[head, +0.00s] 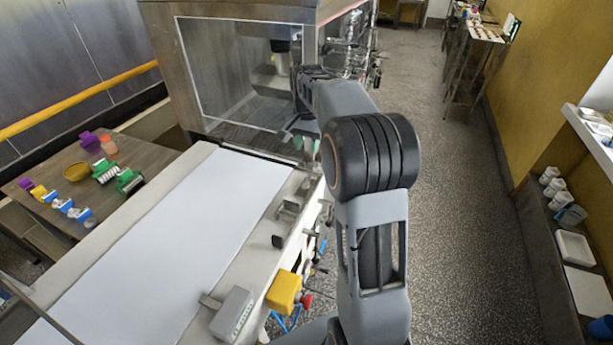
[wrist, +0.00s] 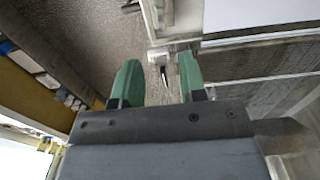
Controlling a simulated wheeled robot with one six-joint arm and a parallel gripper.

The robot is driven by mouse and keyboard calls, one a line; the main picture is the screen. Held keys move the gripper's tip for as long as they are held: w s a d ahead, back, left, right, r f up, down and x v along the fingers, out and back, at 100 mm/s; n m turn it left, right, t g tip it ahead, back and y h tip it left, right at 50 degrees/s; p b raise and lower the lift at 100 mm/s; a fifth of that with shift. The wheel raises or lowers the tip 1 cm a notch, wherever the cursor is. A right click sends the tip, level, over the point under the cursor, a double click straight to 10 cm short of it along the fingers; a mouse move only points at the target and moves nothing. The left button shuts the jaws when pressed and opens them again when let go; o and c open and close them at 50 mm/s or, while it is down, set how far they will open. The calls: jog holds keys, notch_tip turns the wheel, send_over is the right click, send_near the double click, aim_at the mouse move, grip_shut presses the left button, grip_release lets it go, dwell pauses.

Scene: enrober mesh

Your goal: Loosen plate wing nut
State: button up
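My gripper (wrist: 157,78) shows in the wrist view with its two green fingers apart and a clear gap between them. A small pale metal fitting (wrist: 170,58) with a dark, narrow tip below it lies just beyond the fingertips, at the corner of a metal frame. I cannot tell whether this is the plate wing nut. Nothing is seen gripped. In the head view my arm reaches forward to the enrober (head: 235,75), near the right edge of its clear window. My arm hides much of that corner, and no wing nut can be made out there.
A white conveyor belt (head: 190,225) runs toward the machine. A grey box (head: 233,313) and a yellow box (head: 284,291) sit along its right side. A table with coloured items (head: 150,160) stands left. A shelf (head: 545,250) lines the right wall. The speckled floor (head: 450,230) between is clear.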

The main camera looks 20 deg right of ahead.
aim_at(307, 178)
notch_tip(307, 178, down, 13)
jog(key=shift+r+p, duration=0.2)
jog(key=shift+p, duration=0.3)
grip_shut()
